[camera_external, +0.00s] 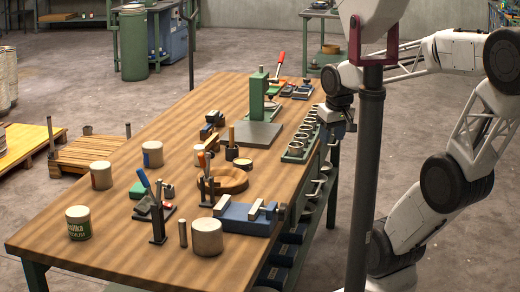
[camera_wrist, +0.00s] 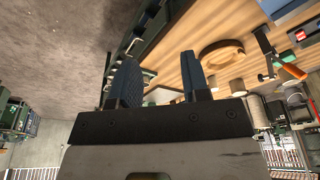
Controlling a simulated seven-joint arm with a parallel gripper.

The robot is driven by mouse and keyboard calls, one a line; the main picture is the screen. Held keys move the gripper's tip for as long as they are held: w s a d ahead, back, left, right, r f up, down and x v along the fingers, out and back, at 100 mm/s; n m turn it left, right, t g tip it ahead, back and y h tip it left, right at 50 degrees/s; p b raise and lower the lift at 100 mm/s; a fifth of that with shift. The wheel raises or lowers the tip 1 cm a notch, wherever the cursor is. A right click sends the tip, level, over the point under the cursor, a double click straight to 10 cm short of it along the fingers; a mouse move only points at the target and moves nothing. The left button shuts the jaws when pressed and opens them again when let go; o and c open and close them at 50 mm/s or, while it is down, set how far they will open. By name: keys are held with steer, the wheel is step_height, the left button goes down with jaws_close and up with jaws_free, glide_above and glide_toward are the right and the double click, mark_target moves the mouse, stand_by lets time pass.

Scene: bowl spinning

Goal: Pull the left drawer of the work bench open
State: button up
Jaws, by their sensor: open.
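The work bench (camera_external: 110,215) has a wooden top and a green frame, and its drawer side faces right, towards my arm. Pale handles (camera_external: 318,187) show on that side below the top, partly in shadow. The drawer fronts look closed, though they are seen at a steep angle; I cannot tell clearly which is the left one. My gripper (camera_external: 340,128) is beside the bench's right edge, around tabletop height, partly dark against the bench. In the wrist view its two blue fingers (camera_wrist: 159,80) are apart with nothing between them, and the bench edge runs close by them.
A dark post (camera_external: 366,180) stands in front of my arm. On the top are a blue vise (camera_external: 247,217), a wooden bowl (camera_external: 222,181), a green press (camera_external: 258,100), several cans and a rack of cups (camera_external: 300,142) near the right edge.

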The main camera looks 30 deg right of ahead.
steer(key=shift+c, duration=0.6)
